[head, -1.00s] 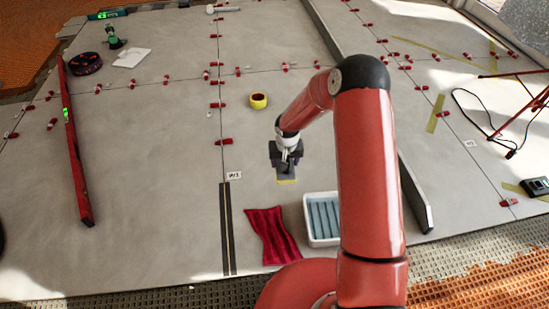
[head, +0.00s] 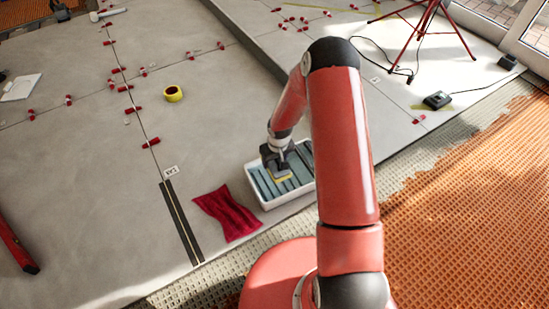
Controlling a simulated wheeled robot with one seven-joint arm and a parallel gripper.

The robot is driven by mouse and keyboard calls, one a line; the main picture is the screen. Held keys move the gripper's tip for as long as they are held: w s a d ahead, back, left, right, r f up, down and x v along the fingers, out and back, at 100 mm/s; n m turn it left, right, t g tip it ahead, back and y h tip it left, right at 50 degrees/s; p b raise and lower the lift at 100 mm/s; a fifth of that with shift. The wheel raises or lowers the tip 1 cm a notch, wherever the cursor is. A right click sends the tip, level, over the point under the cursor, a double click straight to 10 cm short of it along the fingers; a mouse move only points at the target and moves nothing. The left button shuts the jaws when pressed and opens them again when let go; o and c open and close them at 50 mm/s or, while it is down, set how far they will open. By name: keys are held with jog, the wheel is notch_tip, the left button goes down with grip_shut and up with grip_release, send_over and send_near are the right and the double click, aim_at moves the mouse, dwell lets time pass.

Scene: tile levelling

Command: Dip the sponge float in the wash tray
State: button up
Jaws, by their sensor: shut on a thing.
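The wash tray (head: 306,196) is a white, shallow tray with blue-grey ribs inside, on the pale tiles left of my upper arm. My gripper (head: 275,163) is over the tray, pointing down. It is shut on the sponge float (head: 282,174), a grey block with a yellow lower edge. The float is above or inside the tray; I cannot tell whether it touches the ribs or water. My arm hides part of the tray's right side.
A red cloth (head: 228,213) lies just left of the tray. Dark strips (head: 181,222) lie farther left. A red tripod (head: 430,22) stands at the back right.

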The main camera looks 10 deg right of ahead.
notch_tip(320, 180, down, 10)
jog(key=b, duration=0.7)
jog(key=shift+f+b, duration=0.15)
jog(key=shift+b, duration=0.15)
dwell(0.9)
notch_tip(320, 180, up, 12)
jog(key=p, duration=0.7)
jog(key=shift+f+p, duration=0.1)
jog(key=shift+p, duration=0.3)
jog(key=shift+f, duration=0.1)
